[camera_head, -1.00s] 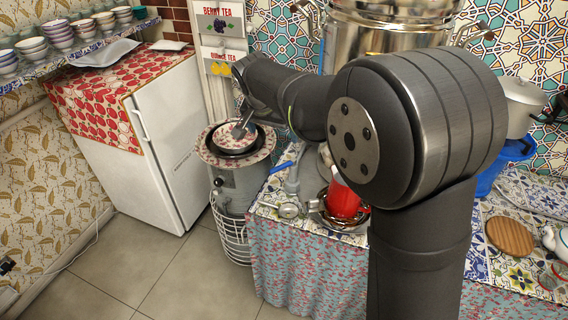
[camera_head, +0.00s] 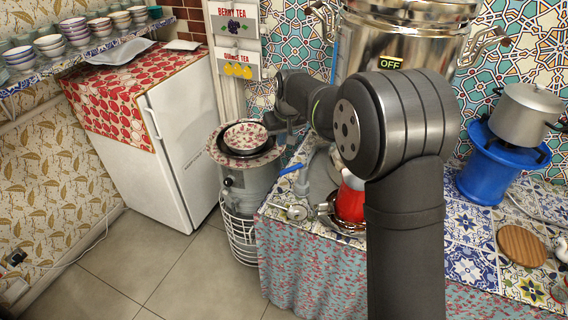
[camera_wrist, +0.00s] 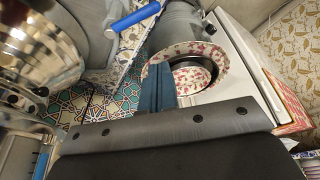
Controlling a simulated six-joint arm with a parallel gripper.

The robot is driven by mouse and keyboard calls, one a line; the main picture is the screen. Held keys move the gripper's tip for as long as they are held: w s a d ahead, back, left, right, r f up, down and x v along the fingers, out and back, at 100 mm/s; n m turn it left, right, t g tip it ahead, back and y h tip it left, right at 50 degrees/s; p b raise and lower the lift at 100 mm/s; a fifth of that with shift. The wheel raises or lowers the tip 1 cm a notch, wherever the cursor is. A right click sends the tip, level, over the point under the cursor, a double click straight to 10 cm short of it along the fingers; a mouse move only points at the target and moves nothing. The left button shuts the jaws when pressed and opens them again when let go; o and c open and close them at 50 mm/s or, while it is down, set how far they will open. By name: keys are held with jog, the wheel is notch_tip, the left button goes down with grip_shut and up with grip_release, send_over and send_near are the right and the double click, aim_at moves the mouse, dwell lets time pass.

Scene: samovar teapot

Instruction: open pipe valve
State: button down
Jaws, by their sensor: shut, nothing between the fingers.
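The pipe valve has a blue lever handle (camera_head: 292,169) on a grey pipe (camera_head: 303,185) at the left end of the tiled counter. In the wrist view the blue handle (camera_wrist: 135,18) shows at the top, angled, apart from the fingers. My gripper (camera_wrist: 160,82) is shut and empty; its dark blue fingers point up the wrist picture, below the handle. In the head view my gripper (camera_head: 274,122) is small and partly hidden, above and left of the handle, beside the patterned bowl (camera_head: 245,135). The pipe's far side is hard to make out.
The bowl sits on a grey cylinder heater (camera_head: 245,190) left of the counter. A red teapot (camera_head: 350,203) stands just right of the valve. A large steel samovar (camera_head: 400,45) marked OFF stands behind. A white fridge (camera_head: 185,140) is at the left.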

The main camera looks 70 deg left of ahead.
aim_at(293, 168)
notch_tip(293, 168, down, 11)
jog(key=n, duration=0.2)
jog(key=shift+w+a+r+g, duration=0.15)
jog(key=shift+w+a+g, duration=0.15)
jog(key=shift+w, duration=0.1)
dwell(0.3)
jog(key=shift+d, duration=0.1)
dwell(0.3)
